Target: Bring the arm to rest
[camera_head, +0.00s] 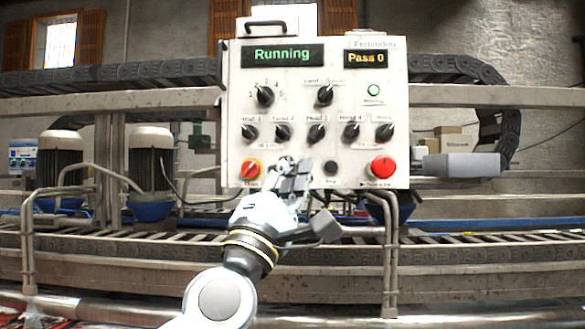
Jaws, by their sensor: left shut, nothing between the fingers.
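My left arm reaches up from the bottom of the head view. Its left gripper (293,168) is shut and empty, in front of the lower middle of the white control panel (232,115). It overlaps the space between the red-and-yellow main switch (251,169) and the small black button (331,168). I cannot tell whether the fingertips touch the panel. The left display (282,55) reads "Running" and the right display (366,58) reads "Pass 0". A small green lamp (373,90) is at the upper right. My right gripper is not in view.
Several black knobs (317,132) and a large red button (382,167) project from the panel. Cardboard boxes (452,137) are at the right.

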